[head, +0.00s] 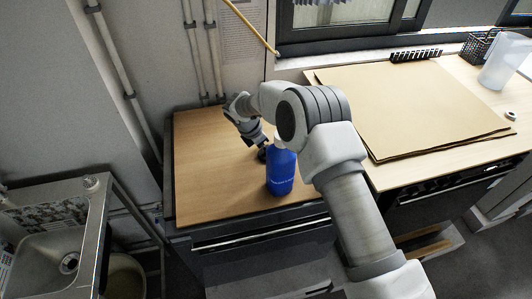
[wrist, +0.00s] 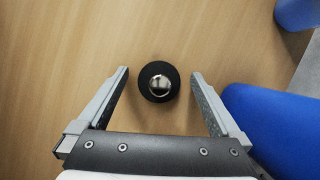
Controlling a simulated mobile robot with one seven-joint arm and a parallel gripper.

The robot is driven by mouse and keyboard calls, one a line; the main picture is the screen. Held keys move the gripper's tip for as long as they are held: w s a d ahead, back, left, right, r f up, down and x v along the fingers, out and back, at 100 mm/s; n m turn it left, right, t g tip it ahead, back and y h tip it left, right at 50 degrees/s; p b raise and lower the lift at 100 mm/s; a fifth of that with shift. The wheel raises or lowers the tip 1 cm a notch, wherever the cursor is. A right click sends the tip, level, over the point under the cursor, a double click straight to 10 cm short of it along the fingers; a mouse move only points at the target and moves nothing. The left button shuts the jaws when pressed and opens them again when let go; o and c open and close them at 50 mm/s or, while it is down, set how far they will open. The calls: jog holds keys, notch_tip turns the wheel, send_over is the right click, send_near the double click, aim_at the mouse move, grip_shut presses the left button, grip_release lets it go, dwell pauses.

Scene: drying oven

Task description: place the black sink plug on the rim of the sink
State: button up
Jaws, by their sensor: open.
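The black sink plug (wrist: 146,88), a round black disc with a shiny metal knob, lies on the wooden top in the wrist view. In the head view the plug (head: 262,154) shows as a small dark spot beside the blue bottle, partly hidden. My gripper (wrist: 160,76) is open, with one finger on each side of the plug and a gap on both sides. In the head view my gripper (head: 257,142) is low over the wooden top. The metal sink (head: 50,255) with its rim stands at the lower left of the head view.
A blue bottle (head: 281,172) stands close to my gripper; its blue side (wrist: 262,125) fills the right of the wrist view. The wooden top (head: 205,160) is clear on its left. Cardboard sheets (head: 400,105) lie on the right bench. A gap separates sink and wooden top.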

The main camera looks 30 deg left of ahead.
jog(key=c, duration=1.5)
jog(key=shift+r, duration=0.15)
jog(key=shift+c, duration=0.2)
